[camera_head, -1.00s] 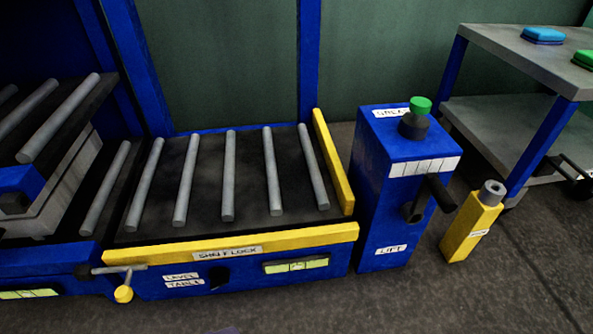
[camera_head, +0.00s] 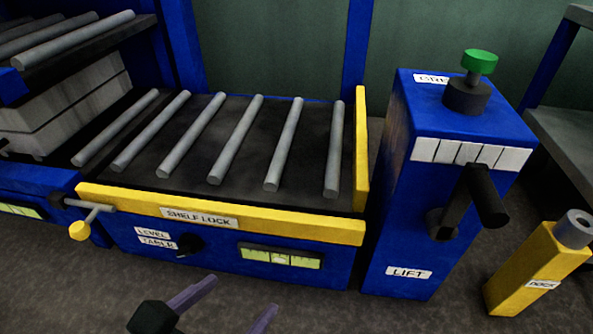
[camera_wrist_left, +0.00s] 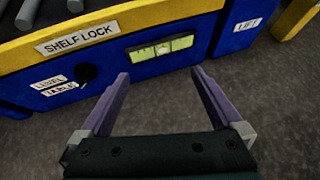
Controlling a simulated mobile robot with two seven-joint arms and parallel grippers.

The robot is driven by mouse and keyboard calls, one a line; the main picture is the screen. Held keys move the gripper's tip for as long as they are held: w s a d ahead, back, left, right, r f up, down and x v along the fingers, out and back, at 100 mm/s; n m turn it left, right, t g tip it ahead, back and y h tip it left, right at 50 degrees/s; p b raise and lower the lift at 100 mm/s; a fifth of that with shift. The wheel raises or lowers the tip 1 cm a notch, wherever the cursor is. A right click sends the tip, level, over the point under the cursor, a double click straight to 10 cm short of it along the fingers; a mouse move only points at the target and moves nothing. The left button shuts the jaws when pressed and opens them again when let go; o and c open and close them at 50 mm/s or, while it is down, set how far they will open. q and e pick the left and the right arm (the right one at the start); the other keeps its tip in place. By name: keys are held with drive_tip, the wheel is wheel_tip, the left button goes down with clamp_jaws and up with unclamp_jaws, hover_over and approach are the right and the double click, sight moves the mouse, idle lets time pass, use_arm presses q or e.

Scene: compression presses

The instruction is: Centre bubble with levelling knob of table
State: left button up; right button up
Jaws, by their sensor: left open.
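The black levelling knob (camera_head: 189,244) is on the blue table front, beside the LEVEL TABLE labels (camera_head: 156,238). It also shows in the left wrist view (camera_wrist_left: 87,73), left of the fingers. The yellow-green bubble vial (camera_head: 280,258) is to the right of the knob. In the left wrist view the vial (camera_wrist_left: 160,48) is beyond the gap between the fingers; a pale spot shows near its middle, but I cannot tell if it is exactly centred. My left gripper (camera_head: 240,297) is open and empty, in front of and below the table front, apart from the knob. My right gripper is out of view.
A yellow SHELF LOCK bar (camera_head: 295,228) runs above the knob, with a yellow-tipped handle (camera_head: 82,229) at its left. The blue LIFT post (camera_head: 385,240) with a black crank (camera_head: 484,195) stands at the right, near a yellow dock post (camera_head: 530,270). Bare floor lies in front.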

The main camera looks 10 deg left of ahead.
use_arm(q)
drive_tip(key=shift+d+b+x, duration=0.25)
drive_tip(key=shift+b+x, duration=0.25)
drive_tip(key=shift+x, duration=1.25)
